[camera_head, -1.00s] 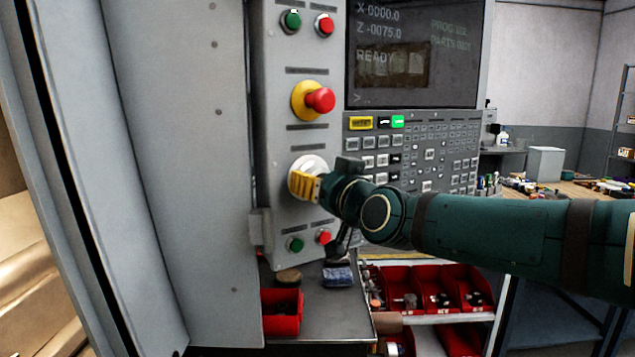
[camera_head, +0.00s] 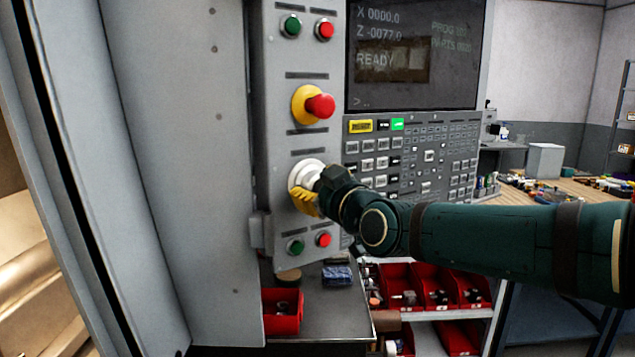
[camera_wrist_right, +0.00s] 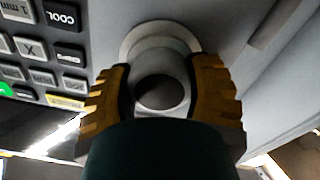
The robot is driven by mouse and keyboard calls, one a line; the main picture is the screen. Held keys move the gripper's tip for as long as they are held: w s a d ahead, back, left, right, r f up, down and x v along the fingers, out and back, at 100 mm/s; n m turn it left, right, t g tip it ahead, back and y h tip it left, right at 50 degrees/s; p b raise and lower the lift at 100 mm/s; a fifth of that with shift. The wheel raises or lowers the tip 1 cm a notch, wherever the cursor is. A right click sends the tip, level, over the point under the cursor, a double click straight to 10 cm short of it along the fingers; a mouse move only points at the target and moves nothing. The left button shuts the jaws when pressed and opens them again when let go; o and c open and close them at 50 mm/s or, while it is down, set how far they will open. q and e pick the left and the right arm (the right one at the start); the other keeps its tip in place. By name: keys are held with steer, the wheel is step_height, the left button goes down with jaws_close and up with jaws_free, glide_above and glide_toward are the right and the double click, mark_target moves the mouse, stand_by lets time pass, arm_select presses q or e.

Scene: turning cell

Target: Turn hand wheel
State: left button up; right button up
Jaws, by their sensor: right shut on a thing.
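The hand wheel (camera_head: 306,172) is a round white and light grey dial on the machine's grey control panel (camera_head: 275,140), below the red and yellow stop button. My right gripper (camera_head: 304,200) has yellow fingers and is shut on the wheel, partly covering it. In the right wrist view, the wheel (camera_wrist_right: 160,50) shows between the two yellow fingers (camera_wrist_right: 160,90), one on each side of its knob. The screen (camera_head: 415,50) reads X 0000.0, Z -0077.0 and READY. My left gripper is not in view.
A red and yellow stop button (camera_head: 318,104) sticks out above the wheel. Green (camera_head: 296,246) and red (camera_head: 323,240) buttons sit just below it. A keypad (camera_head: 415,155) lies to the right. Under the panel, a grey shelf (camera_head: 335,310) holds a red bin (camera_head: 283,312).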

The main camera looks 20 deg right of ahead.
steer(key=shift+n, duration=2)
steer(key=o, duration=1.2)
steer(key=v, duration=1.2)
